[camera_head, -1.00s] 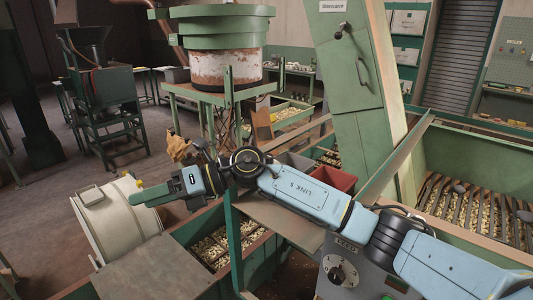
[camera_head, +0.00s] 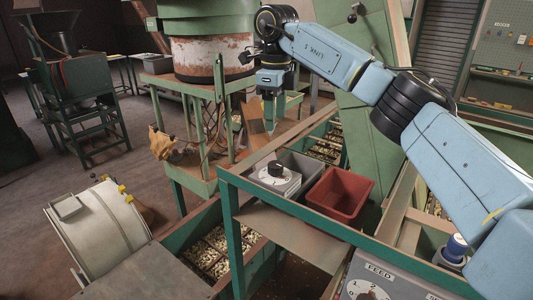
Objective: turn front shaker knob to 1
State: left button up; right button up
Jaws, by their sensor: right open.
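A small control box (camera_head: 283,183) with a pale dial face and a dark knob (camera_head: 275,168) stands on the green-framed stand, left of the centre bins. I cannot read a label on it. My right gripper (camera_head: 270,130) points down above this knob, apart from it, open and empty. A second panel marked FEED (camera_head: 400,284) has a dial with a knob (camera_head: 372,292) at the bottom edge, partly cut off. No label reading "front shaker" can be made out. My left gripper is not in view.
A grey bin (camera_head: 303,167) and a red bin (camera_head: 340,192) sit right of the small box. A green frame rail (camera_head: 330,235) runs in front. A rusty drum (camera_head: 200,57) stands behind, a pale cylinder (camera_head: 100,232) at left. Nut trays (camera_head: 215,250) lie below.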

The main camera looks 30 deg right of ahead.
send_over(275, 164)
notch_tip(275, 164, down, 5)
jog(key=shift+s+d+r, duration=0.1)
jog(key=shift+s+d, duration=0.05)
notch_tip(275, 164, down, 4)
jog(key=shift+r+p, duration=0.25)
jog(key=shift+p, duration=0.2)
notch_tip(275, 164, down, 4)
jog(key=shift+r, duration=0.25)
jog(key=shift+w+f+p, duration=0.2)
jog(key=shift+f+p, duration=0.1)
jog(key=shift+f, duration=0.1)
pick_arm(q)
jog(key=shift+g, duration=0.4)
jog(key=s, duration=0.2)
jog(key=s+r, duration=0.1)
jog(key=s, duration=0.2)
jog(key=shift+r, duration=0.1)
pick_arm(e)
jog(key=c, duration=1)
